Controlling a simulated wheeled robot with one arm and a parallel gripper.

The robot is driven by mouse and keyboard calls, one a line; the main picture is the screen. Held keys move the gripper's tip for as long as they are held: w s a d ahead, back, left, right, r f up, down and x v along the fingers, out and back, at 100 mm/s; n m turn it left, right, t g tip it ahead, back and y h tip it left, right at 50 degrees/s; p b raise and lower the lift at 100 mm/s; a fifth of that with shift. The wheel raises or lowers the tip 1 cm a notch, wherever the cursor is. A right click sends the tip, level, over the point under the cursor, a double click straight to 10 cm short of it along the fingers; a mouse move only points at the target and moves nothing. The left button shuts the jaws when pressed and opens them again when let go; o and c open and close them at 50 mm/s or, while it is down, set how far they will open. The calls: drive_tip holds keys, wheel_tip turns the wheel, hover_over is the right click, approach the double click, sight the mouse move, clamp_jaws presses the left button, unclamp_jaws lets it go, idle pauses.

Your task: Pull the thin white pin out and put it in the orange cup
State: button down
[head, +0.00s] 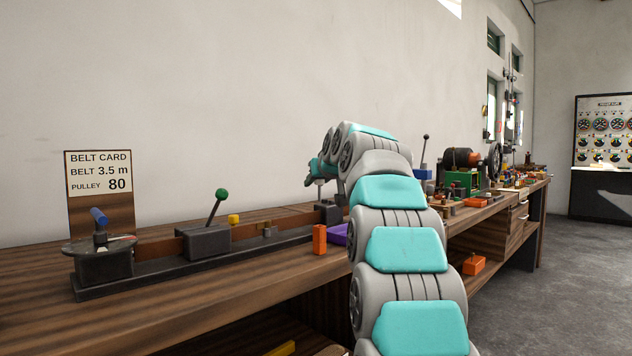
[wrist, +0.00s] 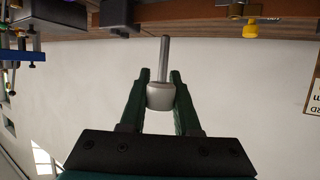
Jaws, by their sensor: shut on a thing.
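In the wrist view my gripper (wrist: 160,88) is shut on a pin (wrist: 165,55) by its pale, rounded head. The thin grey-white shaft sticks out beyond the fingertips. Wall shows around the shaft, and its tip appears close to the bench edge in the picture; I cannot tell whether it touches anything. An upright orange container (head: 319,239), which may be the orange cup, stands at the bench's front edge below my gripper.
The dark rail (head: 160,277) carries a block with a green-knobbed lever (head: 217,207) and a yellow knob (head: 234,219). A purple tray (head: 338,234) is beside the orange container. Another orange object (head: 474,265) sits lower right. Bare bench lies in front of the rail.

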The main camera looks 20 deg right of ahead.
sight(319, 198)
drive_tip(key=shift+f+b, duration=1.7)
drive_tip(key=shift+f, duration=0.8)
drive_tip(key=shift+f+b, duration=1.8)
drive_tip(key=shift+f, duration=0.75)
drive_tip(key=c, duration=0.6)
unclamp_jaws()
drive_tip(key=shift+o, duration=0.2)
drive_tip(key=d+v, duration=0.1)
drive_tip(key=v, duration=0.6)
drive_tip(key=shift+s+a, duration=0.45)
drive_tip(key=shift+a, duration=0.1)
drive_tip(key=shift+r, duration=0.1)
